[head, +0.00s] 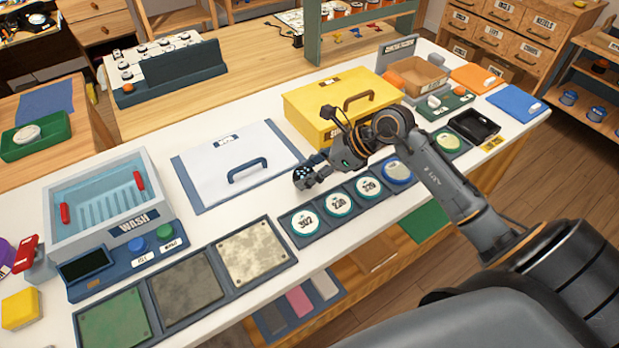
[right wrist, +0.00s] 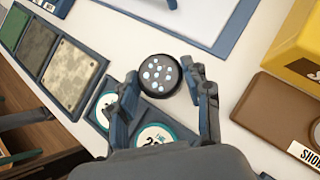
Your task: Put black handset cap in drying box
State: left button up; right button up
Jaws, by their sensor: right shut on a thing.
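The black handset cap (right wrist: 157,75) is a round dark disc with several pale holes in its face. My right gripper (right wrist: 163,84) is shut on it, with one finger on each side. In the head view the cap (head: 303,178) is at the tips of my right gripper (head: 312,177), above the white counter, between the white lid and the row of round dials. The white lid (head: 218,172) with a blue handle and blue rim looks closed. It has a small label that I cannot read, so I cannot confirm it as the drying box. My left gripper is not in view.
A yellow box (head: 310,102) with a brown handle stands behind my right arm. The dial tray (head: 327,232) lies at the front edge. A wash basin (head: 88,238) stands left, with textured panels (head: 186,287) in front. A narrow bare counter strip separates lid and dials.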

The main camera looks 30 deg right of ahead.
aim_at(310, 190)
notch_tip(310, 190, down, 3)
jog(key=shift+r+p, duration=0.1)
jog(key=shift+p, duration=0.25)
jog(key=shift+s+f+b, duration=0.1)
jog(key=shift+f+b, duration=0.4)
jog(key=shift+f, duration=0.05)
jog(key=o, duration=0.8)
jog(key=shift+c, duration=0.2)
jog(key=o, duration=0.3)
jog(key=shift+a, duration=0.1)
jog(key=shift+f, duration=0.1)
